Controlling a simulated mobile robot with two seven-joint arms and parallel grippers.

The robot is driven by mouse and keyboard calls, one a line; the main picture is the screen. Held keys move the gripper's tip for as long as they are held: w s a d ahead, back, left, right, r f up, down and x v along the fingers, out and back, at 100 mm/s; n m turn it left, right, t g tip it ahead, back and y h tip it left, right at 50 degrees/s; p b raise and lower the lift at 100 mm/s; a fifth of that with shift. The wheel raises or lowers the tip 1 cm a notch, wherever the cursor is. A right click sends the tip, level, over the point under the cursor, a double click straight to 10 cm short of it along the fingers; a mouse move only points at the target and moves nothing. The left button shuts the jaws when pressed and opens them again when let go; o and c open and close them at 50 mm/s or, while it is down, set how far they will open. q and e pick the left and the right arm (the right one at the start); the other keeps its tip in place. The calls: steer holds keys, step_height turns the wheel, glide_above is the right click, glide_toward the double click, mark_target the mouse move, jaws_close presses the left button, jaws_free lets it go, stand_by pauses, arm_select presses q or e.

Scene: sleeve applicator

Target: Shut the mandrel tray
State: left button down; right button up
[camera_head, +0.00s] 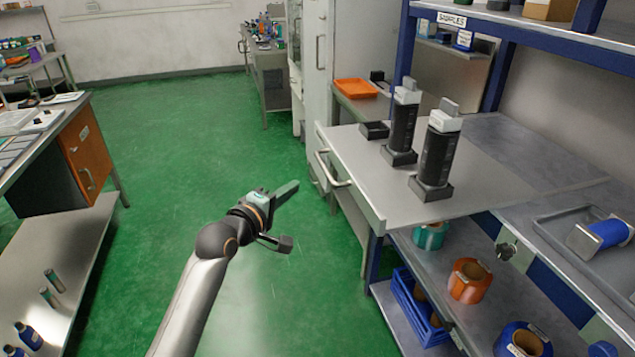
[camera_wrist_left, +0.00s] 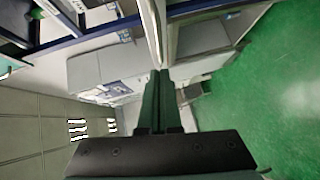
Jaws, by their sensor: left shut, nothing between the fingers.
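The mandrel tray (camera_head: 366,178) is a light grey drawer-like tray that juts out from the blue-framed shelving at the right of the head view. A bar handle (camera_head: 334,170) is on its front edge. Two upright black mandrels with white tops, a nearer one (camera_head: 438,155) and a farther one (camera_head: 402,125), stand on it. My left gripper (camera_head: 290,190) is over the green floor, left of the tray front and apart from it. Its fingers are together and empty; they also show in the left wrist view (camera_wrist_left: 160,78). My right gripper is not in view.
A bench with an orange drawer front (camera_head: 88,155) stands at the left. The green floor (camera_head: 175,130) between is clear.

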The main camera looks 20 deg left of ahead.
arm_select(q)
steer(key=w+d+f, duration=0.1)
steer(key=w+d, duration=0.3)
steer(key=w, duration=0.2)
steer(key=shift+w+f, duration=0.15)
steer(key=shift+f, duration=0.05)
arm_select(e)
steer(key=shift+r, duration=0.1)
arm_select(q)
steer(key=shift+w, duration=0.1)
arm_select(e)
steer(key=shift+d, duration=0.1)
